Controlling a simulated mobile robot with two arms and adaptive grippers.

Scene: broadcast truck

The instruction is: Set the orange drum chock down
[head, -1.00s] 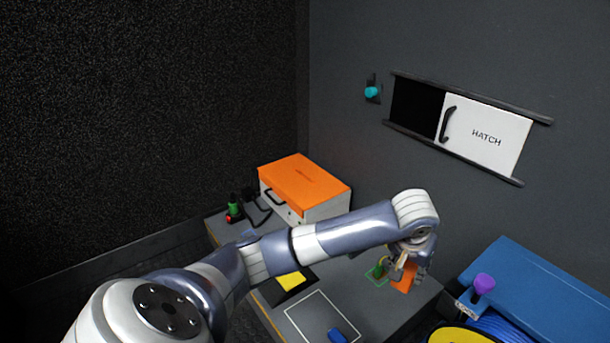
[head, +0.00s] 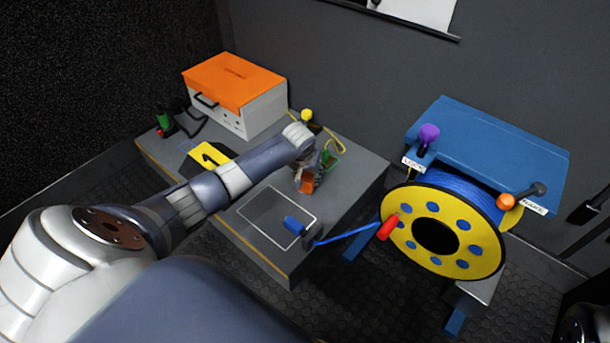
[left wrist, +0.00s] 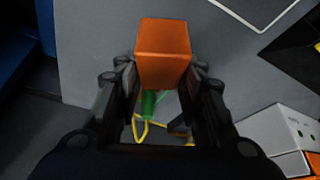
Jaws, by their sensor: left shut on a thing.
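My left gripper (head: 308,186) is above the grey table (head: 345,200), between the white outlined square (head: 247,215) and the table's far right side. It is shut on the orange drum chock (head: 307,184). In the left wrist view the orange block (left wrist: 163,52) sits between the two black fingers (left wrist: 160,72). The gripper hides part of the chock in the head view. I cannot tell whether its underside touches the table.
A blue plug (head: 293,225) lies at the outline's corner, its cable running to the yellow reel (head: 468,255). A green connector (head: 325,157) with yellow cable is behind the gripper. An orange-lidded case (head: 262,110) and yellow-marked pad (head: 211,156) are farther left.

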